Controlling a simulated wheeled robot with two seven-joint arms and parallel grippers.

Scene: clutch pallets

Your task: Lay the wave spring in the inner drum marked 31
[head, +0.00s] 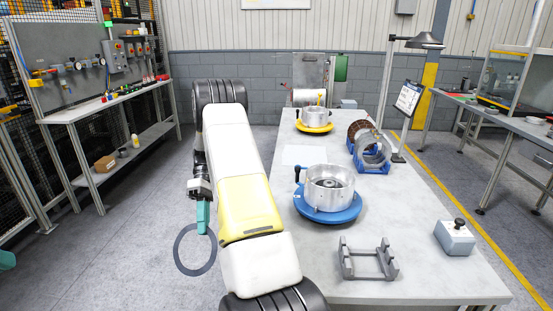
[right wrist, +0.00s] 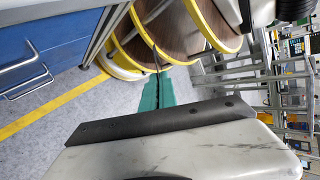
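My right gripper (head: 203,217) hangs left of the table, its teal fingers shut on the top edge of a thin dark grey ring (head: 178,258), probably the wave spring; its waviness cannot be made out. The right wrist view shows the fingers (right wrist: 157,92) together with a thin dark line between them. A silver drum (head: 315,198) sits on a blue round base (head: 330,216). Another silver drum (head: 303,116) sits on a yellow base (head: 315,128) farther back. No number 31 is legible on either. Only a teal tip of my left gripper (head: 7,260) shows at the left edge.
A grey cradle (head: 346,262) stands empty at the table front, left of a grey box with a black knob (head: 455,238). Blue racks (head: 373,168) hold brown and grey rings. A pale sheet (head: 297,155) lies between the drums. Side benches stand left and right.

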